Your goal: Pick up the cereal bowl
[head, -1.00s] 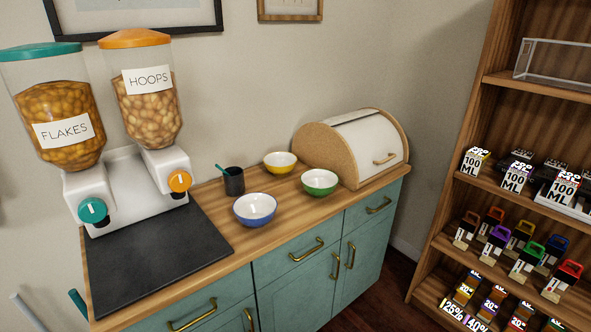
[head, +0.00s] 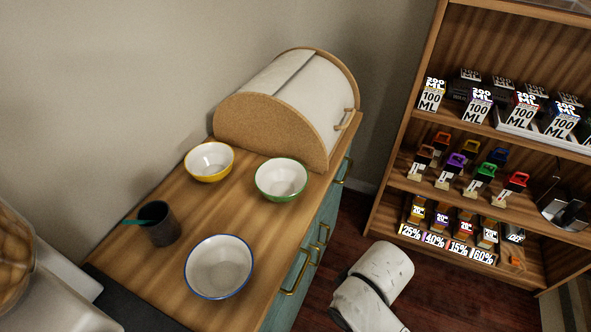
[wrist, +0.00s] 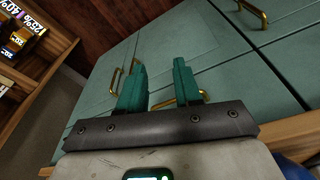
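Three bowls stand on the wooden counter in the head view; I cannot tell which one is the cereal bowl. The blue-rimmed bowl (head: 218,267) is nearest, white inside. The green-rimmed bowl (head: 281,180) is farther back on the right, close to the bread bin. The yellow bowl (head: 209,162) is at the back left. All look empty. In the wrist view my gripper (wrist: 158,82) has its two teal fingers apart with nothing between them, facing the teal cabinet doors. It is outside the head view, where only part of my white arm shows low beside the cabinet.
A bread bin (head: 282,112) stands at the counter's far end. A dark cup (head: 158,226) with a teal utensil is left of the blue-rimmed bowl. Cabinet handles (head: 297,271) stick out at the front. A stocked wooden shelf (head: 391,152) stands right, past a strip of floor.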

